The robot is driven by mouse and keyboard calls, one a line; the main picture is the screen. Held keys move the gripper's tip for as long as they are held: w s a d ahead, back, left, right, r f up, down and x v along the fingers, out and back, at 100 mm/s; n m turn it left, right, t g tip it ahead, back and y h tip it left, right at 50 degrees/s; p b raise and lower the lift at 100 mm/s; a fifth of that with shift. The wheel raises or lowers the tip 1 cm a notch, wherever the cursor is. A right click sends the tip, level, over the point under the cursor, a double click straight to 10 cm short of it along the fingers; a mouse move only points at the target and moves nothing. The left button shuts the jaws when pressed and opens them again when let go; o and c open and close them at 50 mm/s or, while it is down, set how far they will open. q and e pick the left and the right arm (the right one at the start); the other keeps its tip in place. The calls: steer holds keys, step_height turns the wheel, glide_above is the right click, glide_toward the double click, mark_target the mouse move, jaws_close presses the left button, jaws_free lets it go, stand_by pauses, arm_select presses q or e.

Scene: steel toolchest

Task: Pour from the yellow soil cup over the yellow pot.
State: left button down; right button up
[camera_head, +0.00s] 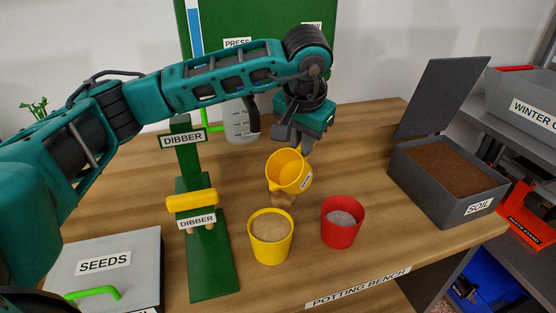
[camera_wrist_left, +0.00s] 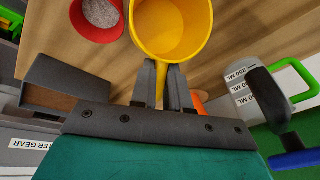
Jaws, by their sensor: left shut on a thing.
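The yellow soil cup (camera_head: 290,170) is tilted in the air above and just behind the yellow pot. My left gripper (camera_head: 304,145) is shut on the cup's handle; the wrist view shows the fingers (camera_wrist_left: 163,85) on the handle, and the yellow cup (camera_wrist_left: 172,28) looks empty inside. A small brown clump (camera_head: 284,199) shows below the cup's lip, over the back of the pot. The yellow pot (camera_head: 271,246) stands upright on the bench, with light brown soil near its rim. My right gripper is not in view.
A red pot (camera_head: 342,229) with grey contents stands right of the yellow pot. The green dibber stand (camera_head: 212,262) is at left, beside the seeds box (camera_head: 146,255). An open soil bin (camera_head: 436,205) is at right. A measuring jug (camera_head: 240,128) stands behind.

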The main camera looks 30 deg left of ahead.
arm_select(q)
steer(key=shift+w+p, duration=0.1)
steer(key=shift+p, duration=0.2)
steer(key=shift+w+d+f+g+p, duration=0.1)
steer(key=shift+w+f+g+p, duration=0.45)
steer(key=shift+g+p, duration=0.4)
steer(key=shift+f+g+y, duration=0.25)
steer(key=shift+g+y, duration=0.05)
steer(key=shift+g, duration=0.05)
steer(key=shift+w+f+g, duration=0.3)
steer(key=shift+f+g, duration=0.15)
steer(key=shift+g, duration=0.15)
steer(key=f+g, duration=0.1)
steer(key=f+g+b, duration=0.1)
steer(key=f+g, duration=0.1)
steer(key=shift+w+d+m+g+y, duration=0.1)
steer(key=shift+w+m+g+y, duration=0.2)
steer(key=shift+w+y, duration=0.1)
